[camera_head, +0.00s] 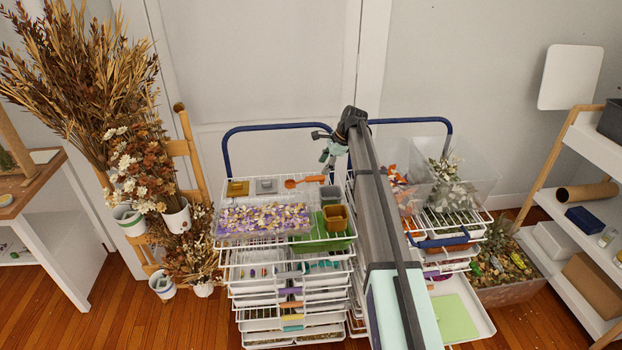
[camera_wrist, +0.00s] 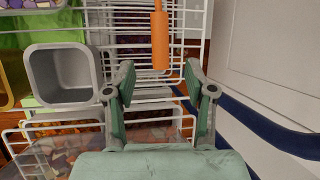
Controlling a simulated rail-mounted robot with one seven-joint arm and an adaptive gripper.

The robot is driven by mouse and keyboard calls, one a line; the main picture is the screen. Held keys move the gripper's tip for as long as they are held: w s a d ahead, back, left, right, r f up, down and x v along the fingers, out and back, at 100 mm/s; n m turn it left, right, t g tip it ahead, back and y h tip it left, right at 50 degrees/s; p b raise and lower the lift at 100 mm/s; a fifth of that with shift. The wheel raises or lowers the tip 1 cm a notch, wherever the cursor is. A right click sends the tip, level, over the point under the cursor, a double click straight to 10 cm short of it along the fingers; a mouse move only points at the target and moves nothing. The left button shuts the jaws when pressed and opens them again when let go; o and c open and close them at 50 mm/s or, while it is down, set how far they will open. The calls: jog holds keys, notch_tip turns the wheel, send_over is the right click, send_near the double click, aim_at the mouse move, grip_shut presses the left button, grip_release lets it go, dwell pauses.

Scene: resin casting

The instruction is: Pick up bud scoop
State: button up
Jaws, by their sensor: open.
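The bud scoop, an orange scoop (camera_head: 305,182), lies on the top wire rack of the cart, behind the tray of petals. In the wrist view, its orange handle (camera_wrist: 160,40) points toward my gripper (camera_wrist: 158,78), and its bowl is out of frame. My gripper is open and empty, with the handle's end just beyond the fingertips and roughly centred between them. In the head view, my gripper (camera_head: 328,153) is above the rack, to the right of the scoop.
A grey square container (camera_wrist: 62,75) stands left of my gripper in the wrist view, with an amber container (camera_head: 336,217) beside it. A blue rail (camera_wrist: 265,125) runs along the right. A petal tray (camera_head: 262,220) and small yellow and grey blocks share the rack.

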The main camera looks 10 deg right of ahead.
aim_at(318, 176)
jog(key=shift+p+x, duration=1.3)
jog(key=shift+x, duration=2.35)
jog(key=shift+d, duration=0.1)
grip_shut()
